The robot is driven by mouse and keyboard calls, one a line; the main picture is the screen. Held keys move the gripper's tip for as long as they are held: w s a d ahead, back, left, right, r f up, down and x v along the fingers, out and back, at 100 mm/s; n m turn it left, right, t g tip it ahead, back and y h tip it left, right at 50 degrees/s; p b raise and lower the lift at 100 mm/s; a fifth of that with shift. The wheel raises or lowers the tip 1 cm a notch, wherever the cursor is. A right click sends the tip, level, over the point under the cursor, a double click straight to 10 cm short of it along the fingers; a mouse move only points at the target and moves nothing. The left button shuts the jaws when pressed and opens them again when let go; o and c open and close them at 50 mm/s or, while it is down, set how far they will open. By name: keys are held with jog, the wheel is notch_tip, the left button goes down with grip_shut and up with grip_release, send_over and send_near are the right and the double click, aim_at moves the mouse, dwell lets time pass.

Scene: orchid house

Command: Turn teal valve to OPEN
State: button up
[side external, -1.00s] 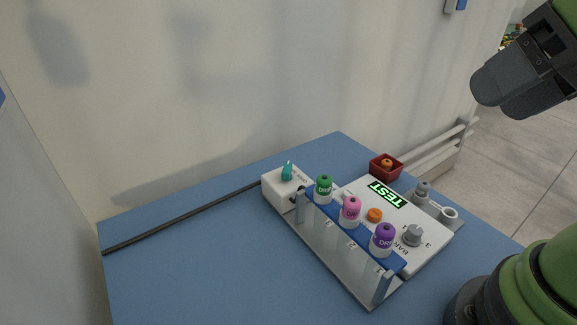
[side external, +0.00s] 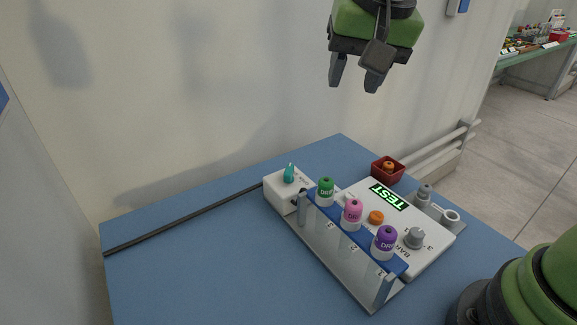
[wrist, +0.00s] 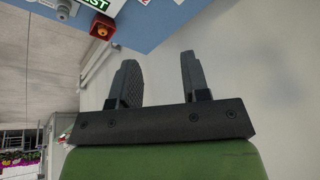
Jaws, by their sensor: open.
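The teal valve (side external: 289,173) is a small upright teal handle on top of a white box (side external: 284,194) at the back left of the device on the blue table. Printing beside the handle is too small to read. My gripper (side external: 354,86) is open and empty, pointing down, high above the table and to the right of the valve. In the wrist view my gripper's two dark fingers (wrist: 160,66) are spread apart with nothing between them. The valve is not in the wrist view.
A rack (side external: 336,251) with green, pink and purple capped bottles stands in front of a panel with a lit TEST display (side external: 388,197), an orange button (side external: 376,218) and a grey knob (side external: 414,237). A red box (side external: 388,172) sits behind. The table's left side is mostly clear.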

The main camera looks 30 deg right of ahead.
aim_at(289, 168)
jog(key=w+a+f+m+h, duration=0.1)
jog(key=w+a+f, duration=0.25)
jog(key=f, duration=0.25)
jog(key=w+a+f+m+h, duration=0.1)
jog(key=w+a+f+h, duration=0.1)
jog(key=w+f, duration=0.35)
jog(key=shift+g, duration=0.4)
jog(key=x, duration=1)
jog(key=shift+s+a+f, duration=0.2)
jog(key=shift+f, duration=0.15)
grip_shut()
